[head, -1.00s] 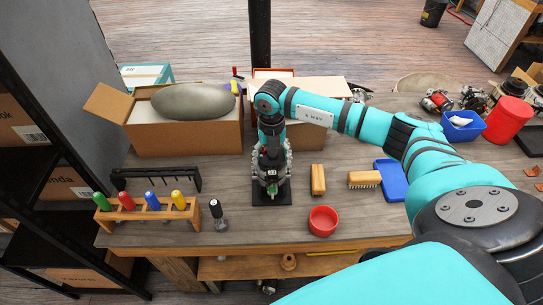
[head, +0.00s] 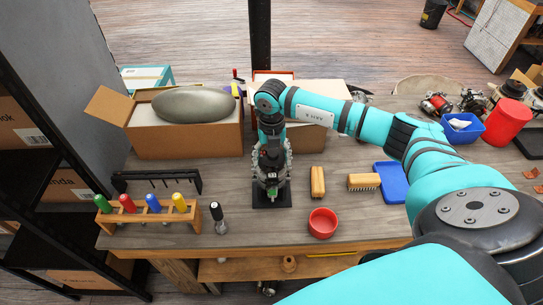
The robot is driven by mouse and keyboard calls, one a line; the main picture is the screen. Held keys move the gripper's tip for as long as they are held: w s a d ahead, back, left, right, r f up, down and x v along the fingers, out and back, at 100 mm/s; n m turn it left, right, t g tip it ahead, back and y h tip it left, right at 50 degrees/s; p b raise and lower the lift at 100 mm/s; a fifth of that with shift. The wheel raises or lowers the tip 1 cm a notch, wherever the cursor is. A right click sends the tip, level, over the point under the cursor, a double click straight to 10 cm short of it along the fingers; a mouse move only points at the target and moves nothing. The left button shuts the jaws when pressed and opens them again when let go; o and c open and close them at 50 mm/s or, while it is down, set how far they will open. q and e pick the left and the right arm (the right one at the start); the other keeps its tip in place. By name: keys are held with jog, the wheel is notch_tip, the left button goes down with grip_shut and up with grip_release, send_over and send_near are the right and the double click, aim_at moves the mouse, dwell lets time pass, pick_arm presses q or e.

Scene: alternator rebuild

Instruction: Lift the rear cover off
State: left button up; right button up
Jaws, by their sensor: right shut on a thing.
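The alternator (head: 260,160) stands on a black base plate (head: 284,195) on the workbench. My right gripper (head: 271,186) points straight down onto it from above, at the end of the teal arm. It is shut on a part at the alternator, taken to be the rear cover. The gripper and wrist hide most of that cover, so I cannot tell whether it is clear of the housing. A small green spot shows by the fingertips. My left gripper is not in view.
A screwdriver rack (head: 148,216) and a dark-handled tool (head: 218,217) stand to the left. A red bowl (head: 322,223), brushes (head: 318,182) and a blue tray (head: 392,181) lie to the right. An open cardboard box (head: 185,140) stands behind. Bare bench shows around the base plate.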

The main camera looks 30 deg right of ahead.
aim_at(271, 153)
jog(key=shift+r+p, duration=0.75)
jog(key=shift+r, duration=0.45)
jog(key=shift+r, duration=0.2)
jog(key=shift+r+p, duration=0.3)
jog(key=shift+r, duration=0.05)
